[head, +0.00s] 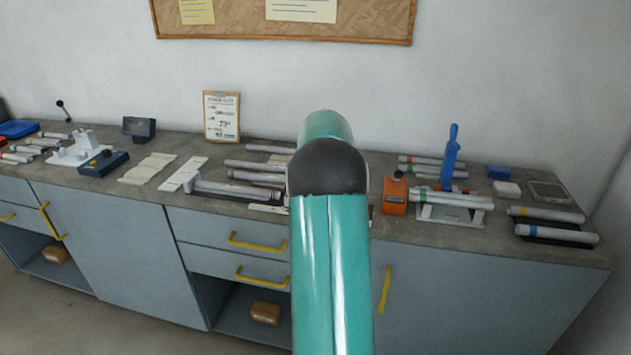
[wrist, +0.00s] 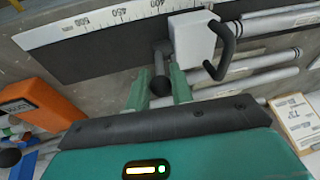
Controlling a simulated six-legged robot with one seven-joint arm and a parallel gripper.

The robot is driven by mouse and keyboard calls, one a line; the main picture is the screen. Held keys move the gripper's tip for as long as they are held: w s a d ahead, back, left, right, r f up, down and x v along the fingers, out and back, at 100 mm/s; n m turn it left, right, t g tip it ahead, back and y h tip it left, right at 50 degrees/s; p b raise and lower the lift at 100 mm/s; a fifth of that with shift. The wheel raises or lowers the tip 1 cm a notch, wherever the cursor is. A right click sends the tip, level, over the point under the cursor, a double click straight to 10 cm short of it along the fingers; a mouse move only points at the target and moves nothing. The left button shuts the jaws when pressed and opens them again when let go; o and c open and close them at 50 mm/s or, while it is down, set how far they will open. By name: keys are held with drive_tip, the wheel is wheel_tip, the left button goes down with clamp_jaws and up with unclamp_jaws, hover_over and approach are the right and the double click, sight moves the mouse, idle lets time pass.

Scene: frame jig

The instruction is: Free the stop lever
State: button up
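In the wrist view a dark lever with a rounded knob (wrist: 159,84) lies beside a white stop block (wrist: 194,38). I take this to be the stop lever. A black bent handle (wrist: 222,62) sticks out of the block's other side. The block sits by a rail with a white scale (wrist: 105,27). My gripper (wrist: 160,88) has its two green fingers on either side of the knob. A small gap shows by the left finger, and I cannot tell whether the right one touches. In the head view my own arm hides the gripper and the stop.
Grey tubes (wrist: 250,65) lie close to the right of the block. An orange box (wrist: 38,105) with a dark knob stands left of the gripper; it also shows in the head view (head: 395,195). A blue upright lever (head: 450,155) stands farther right on the bench.

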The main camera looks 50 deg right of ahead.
drive_tip(key=shift+o, duration=0.6)
drive_tip(key=shift+d, duration=0.15)
drive_tip(key=v, duration=1.4)
